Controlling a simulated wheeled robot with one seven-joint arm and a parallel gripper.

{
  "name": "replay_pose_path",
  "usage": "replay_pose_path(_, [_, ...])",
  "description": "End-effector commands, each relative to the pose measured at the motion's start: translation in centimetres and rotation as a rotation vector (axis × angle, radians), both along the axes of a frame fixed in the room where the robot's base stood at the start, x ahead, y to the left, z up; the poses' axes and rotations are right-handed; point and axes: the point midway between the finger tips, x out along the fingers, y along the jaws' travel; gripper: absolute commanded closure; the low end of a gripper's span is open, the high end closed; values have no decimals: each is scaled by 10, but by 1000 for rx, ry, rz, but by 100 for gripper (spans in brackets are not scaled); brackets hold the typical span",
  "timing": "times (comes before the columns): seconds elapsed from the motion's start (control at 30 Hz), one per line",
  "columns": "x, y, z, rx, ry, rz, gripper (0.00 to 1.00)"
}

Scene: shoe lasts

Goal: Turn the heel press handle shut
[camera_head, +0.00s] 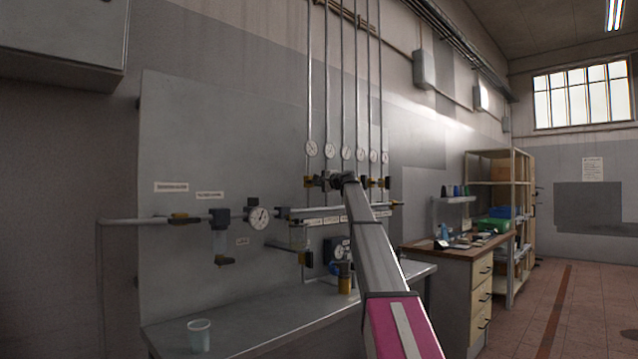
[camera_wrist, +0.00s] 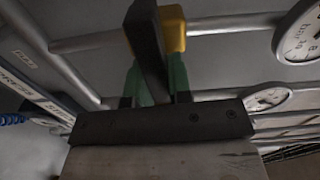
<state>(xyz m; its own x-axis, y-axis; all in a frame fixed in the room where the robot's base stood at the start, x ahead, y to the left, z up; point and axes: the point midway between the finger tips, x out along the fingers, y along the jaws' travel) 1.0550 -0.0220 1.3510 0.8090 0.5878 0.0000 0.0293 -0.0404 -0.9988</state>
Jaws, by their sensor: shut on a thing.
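My gripper (camera_head: 330,181) is at the pipework on the grey wall panel, at the foot of the vertical pipes. In the wrist view, my gripper's green fingers (camera_wrist: 154,78) are shut on a dark bar-shaped handle (camera_wrist: 146,38) with a yellow part (camera_wrist: 172,29) beside it. The labels are too small or cut off to read, so I cannot tell from them whether this is the heel press handle. In the head view my gripper hides most of the handle, and its exact angle is unclear.
A round gauge (camera_head: 258,217) and a yellow-and-black valve (camera_head: 184,218) sit on the pipe to the left. Several small gauges (camera_head: 312,149) hang above. A grey bench (camera_head: 250,312) below carries a pale cup (camera_head: 199,335). A wooden-topped cabinet (camera_head: 455,262) stands to the right, with open floor beyond.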

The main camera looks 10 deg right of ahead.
Motion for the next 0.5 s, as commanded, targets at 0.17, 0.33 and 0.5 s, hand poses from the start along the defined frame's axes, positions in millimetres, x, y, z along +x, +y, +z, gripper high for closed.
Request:
replay_pose_path(0.17, [0,-1,-2,37,28,0,100])
replay_pose_path(0.33, [0,-1,-2,51,38,0,100])
replay_pose_path(0.5, [0,-1,-2,54,40,0,100])
